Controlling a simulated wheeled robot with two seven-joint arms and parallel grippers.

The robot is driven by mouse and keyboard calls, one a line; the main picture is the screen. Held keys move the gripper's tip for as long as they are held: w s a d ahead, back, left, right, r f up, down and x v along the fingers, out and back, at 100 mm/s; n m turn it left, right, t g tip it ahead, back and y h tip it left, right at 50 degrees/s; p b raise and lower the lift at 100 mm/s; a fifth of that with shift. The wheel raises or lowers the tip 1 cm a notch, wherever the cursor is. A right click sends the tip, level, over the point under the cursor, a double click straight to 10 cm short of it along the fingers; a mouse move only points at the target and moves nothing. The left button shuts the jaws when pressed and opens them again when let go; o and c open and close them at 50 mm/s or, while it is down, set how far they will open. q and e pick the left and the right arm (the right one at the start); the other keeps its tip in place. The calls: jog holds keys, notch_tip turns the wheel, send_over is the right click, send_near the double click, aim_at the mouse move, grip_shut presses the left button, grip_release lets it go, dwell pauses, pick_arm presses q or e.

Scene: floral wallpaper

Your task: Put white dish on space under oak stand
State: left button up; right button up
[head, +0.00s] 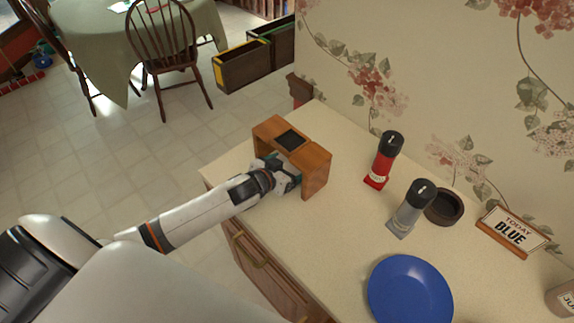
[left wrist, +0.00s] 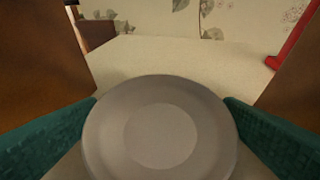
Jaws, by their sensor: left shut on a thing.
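The oak stand (head: 318,165) is a brown wooden arch with a dark square on its top. It stands at the left end of the counter. My left gripper (head: 283,174) reaches into the opening under it. In the left wrist view, the white dish (left wrist: 160,135), which looks grey in the shade, lies between the teal fingers (left wrist: 160,128), and they are shut on it. The stand's side walls (left wrist: 40,60) rise on both sides there. In the head view the dish is hidden by the gripper and stand. I cannot tell whether the dish touches the counter. My right gripper is not in view.
On the counter, a red grinder (head: 384,160) stands right of the stand, with a grey grinder (head: 409,208), a dark bowl (head: 444,208), a blue plate (head: 410,290) and a sign (head: 512,232) further right. The counter (left wrist: 190,58) behind the dish is clear.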

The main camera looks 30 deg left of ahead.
pick_arm(q)
jog(key=shift+f, duration=0.15)
jog(key=o, duration=0.9)
jog(key=shift+c, duration=0.2)
jog(key=shift+s+r, duration=0.1)
jog(key=shift+r, duration=0.1)
jog(key=b+v, duration=0.1)
jog(key=v, duration=1)
jog(key=shift+s+a+r, duration=0.1)
jog(key=shift+s+r, duration=0.05)
jog(key=shift+s, duration=0.2)
